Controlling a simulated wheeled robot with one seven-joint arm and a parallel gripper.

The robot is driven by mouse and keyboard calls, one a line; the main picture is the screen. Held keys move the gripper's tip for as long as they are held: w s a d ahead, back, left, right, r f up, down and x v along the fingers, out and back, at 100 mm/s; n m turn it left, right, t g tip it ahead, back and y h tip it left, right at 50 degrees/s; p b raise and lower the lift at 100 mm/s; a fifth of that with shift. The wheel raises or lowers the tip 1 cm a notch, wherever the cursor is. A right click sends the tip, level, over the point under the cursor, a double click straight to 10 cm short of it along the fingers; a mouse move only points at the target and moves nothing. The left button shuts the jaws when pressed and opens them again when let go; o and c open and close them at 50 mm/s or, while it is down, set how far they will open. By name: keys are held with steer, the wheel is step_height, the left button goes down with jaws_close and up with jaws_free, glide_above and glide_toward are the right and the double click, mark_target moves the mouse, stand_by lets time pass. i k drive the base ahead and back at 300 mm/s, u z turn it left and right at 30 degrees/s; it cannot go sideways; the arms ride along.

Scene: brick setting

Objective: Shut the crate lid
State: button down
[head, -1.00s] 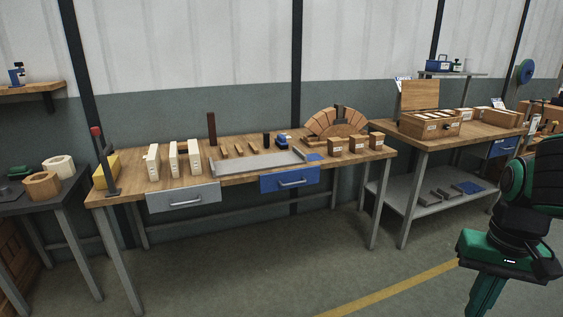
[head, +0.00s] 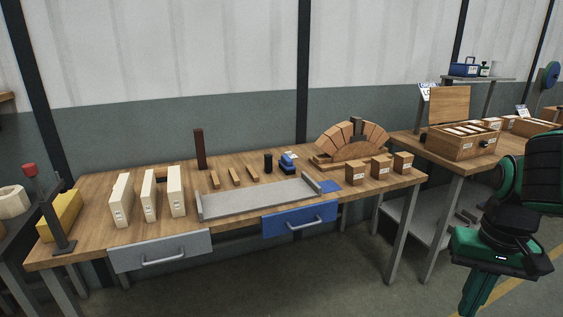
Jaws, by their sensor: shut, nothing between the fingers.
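The wooden crate (head: 456,147) stands on the right-hand bench, at the right of the head view. Its lid (head: 449,105) is open and stands roughly upright at the back of the crate. Several pale-topped blocks (head: 468,129) fill the inside. My green and black arm is at the right edge, in front of the right-hand bench and just right of the crate in the picture.
The near workbench (head: 200,217) holds a grey tray (head: 255,198), pale blocks (head: 148,196), small boxes (head: 381,167) and a brick arch (head: 353,141). More boxes (head: 530,126) lie right of the crate. Grey floor (head: 330,285) is clear in front of the near bench.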

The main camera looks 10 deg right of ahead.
mark_target(449, 104)
steer(key=i, duration=1.1)
steer(key=z, duration=2.2)
steer(key=i, duration=2.3)
steer(key=u, duration=1.45)
